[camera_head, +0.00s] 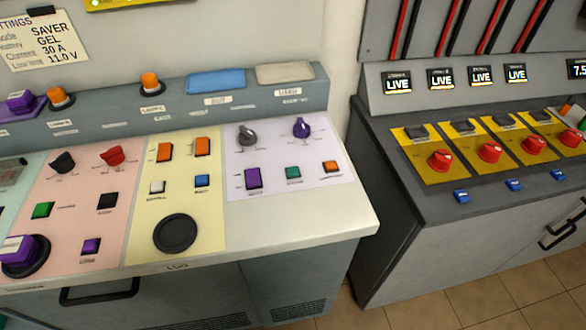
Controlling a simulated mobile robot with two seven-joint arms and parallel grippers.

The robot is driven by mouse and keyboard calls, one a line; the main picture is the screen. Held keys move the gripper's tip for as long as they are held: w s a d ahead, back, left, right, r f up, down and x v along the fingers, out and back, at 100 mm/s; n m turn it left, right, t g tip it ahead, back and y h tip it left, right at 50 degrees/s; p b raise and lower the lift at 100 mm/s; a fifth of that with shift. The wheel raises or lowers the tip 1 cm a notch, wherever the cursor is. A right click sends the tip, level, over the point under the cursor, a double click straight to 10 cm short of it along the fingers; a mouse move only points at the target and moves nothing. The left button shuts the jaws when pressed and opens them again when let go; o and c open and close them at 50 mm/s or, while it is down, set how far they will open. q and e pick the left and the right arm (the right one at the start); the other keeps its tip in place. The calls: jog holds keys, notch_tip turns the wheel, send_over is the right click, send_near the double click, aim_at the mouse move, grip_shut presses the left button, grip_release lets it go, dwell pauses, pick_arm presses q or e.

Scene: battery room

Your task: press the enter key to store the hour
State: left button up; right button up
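A sloped control console (300,213) fills the left and middle of the head view. Its pink, yellow and lilac panels carry keys and knobs with labels too small to read, so I cannot tell which one is the enter key. The lilac panel has a purple key (253,178), a green key (292,172) and an orange key (330,166). The yellow panel has a white key (157,187) and a blue key (202,181). The pink panel has a green key (42,210), a black key (107,201) and a purple key (91,246). Neither gripper is in view.
A round black pad (175,233) sits low on the yellow panel. Orange domes (150,82) stand on the back ledge. A second console (400,190) with red knobs (440,160) and LIVE displays (441,79) stands at the right. A settings note (45,38) hangs upper left. Tiled floor shows lower right.

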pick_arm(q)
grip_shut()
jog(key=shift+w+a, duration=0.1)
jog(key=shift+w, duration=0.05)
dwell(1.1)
